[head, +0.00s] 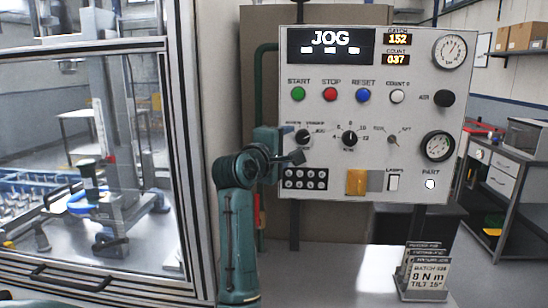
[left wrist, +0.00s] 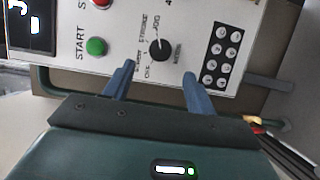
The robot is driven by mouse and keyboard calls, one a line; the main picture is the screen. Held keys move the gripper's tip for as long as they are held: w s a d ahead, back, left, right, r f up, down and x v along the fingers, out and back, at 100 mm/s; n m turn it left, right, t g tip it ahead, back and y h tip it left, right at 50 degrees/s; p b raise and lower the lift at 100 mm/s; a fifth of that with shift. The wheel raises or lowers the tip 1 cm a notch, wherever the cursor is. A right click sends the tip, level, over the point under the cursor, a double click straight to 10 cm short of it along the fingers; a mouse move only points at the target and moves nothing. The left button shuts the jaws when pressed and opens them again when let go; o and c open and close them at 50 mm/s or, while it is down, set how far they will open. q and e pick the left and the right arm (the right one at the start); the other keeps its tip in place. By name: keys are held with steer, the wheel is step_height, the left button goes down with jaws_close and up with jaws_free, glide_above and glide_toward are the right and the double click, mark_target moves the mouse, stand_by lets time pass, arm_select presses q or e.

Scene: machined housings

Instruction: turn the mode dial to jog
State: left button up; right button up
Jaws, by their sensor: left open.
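The mode dial (head: 302,136) is a black knob at the left of the white control panel. It also shows in the left wrist view (left wrist: 160,49), where its pale mark seems to point toward the JOG label. The black display (head: 332,45) at the panel top reads JOG. My left gripper (head: 291,157) is just in front of the panel, close to the dial. In the left wrist view its two blue fingers (left wrist: 159,70) are apart, one toward each side of the dial, with nothing between them. I cannot tell whether they touch the dial. My right gripper is not in view.
Green, red and blue buttons (head: 330,94) sit above the dial. A second black knob (head: 350,139) is to its right, and a black button block (head: 305,179) is below. A glazed enclosure (head: 90,150) stands at left. Batch cards (head: 427,273) stand on the pale surface.

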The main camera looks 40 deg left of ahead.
arm_select(q)
steer(key=s+d, duration=0.1)
steer(key=s, duration=0.5)
steer(key=shift+b, duration=0.4)
